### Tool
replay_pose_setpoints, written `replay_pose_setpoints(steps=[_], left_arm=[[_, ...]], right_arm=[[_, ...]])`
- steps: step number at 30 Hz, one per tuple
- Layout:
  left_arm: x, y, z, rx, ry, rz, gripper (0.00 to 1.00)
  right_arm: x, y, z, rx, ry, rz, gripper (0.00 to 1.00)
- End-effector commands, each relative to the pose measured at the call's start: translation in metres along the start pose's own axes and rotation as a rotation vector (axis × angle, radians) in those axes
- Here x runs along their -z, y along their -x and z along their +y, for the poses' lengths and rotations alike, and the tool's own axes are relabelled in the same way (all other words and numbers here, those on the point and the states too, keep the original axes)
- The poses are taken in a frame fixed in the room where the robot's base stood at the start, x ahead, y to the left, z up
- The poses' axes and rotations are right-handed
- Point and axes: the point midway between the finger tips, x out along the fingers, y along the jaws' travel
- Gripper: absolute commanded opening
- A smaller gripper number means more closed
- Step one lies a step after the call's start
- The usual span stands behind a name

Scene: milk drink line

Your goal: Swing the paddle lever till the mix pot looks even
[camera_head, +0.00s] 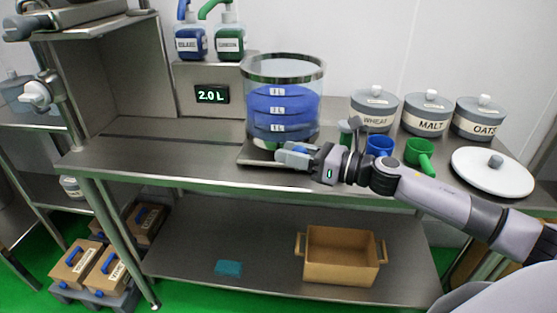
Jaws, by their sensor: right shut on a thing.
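The mix pot (283,70) is a clear, tall vessel with a grey rim, standing on the steel counter. My right gripper (284,156) is at the pot's lower front right. It is shut on a small blue piece (299,150), which looks like the paddle lever's handle; the fingers hide most of it. The rest of the lever and any paddle inside the pot cannot be made out. My left gripper is out of view.
A display (210,94) reads 2.0 L, below two pump bottles, blue (190,42) and green (230,42). Right of the pot stand wheat (373,121), malt (430,126) and oats (483,129) canisters, blue (381,145) and green (419,152) scoops, and a white lid (490,178). The counter's left is clear.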

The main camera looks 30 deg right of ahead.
Motion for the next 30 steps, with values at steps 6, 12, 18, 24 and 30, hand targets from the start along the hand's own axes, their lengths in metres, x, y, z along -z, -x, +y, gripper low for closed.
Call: replay_pose_setpoints(steps=[6,12,18,24,30], left_arm=[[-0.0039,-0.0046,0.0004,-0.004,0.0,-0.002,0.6],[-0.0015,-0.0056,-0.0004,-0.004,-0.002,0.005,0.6],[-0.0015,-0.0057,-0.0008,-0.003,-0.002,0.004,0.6],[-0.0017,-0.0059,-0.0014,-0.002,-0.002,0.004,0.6],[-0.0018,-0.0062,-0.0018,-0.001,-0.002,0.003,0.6]], right_arm=[[0.0084,0.0091,0.0011,-0.021,-0.007,0.015,0.0],[0.0069,0.0117,-0.0005,-0.022,-0.007,0.014,0.0],[0.0063,0.012,-0.0005,-0.022,-0.007,0.014,0.0],[0.0063,0.012,-0.0005,-0.022,-0.007,0.014,0.5],[0.0042,0.0121,-0.0027,-0.017,-0.005,0.01,0.64]])
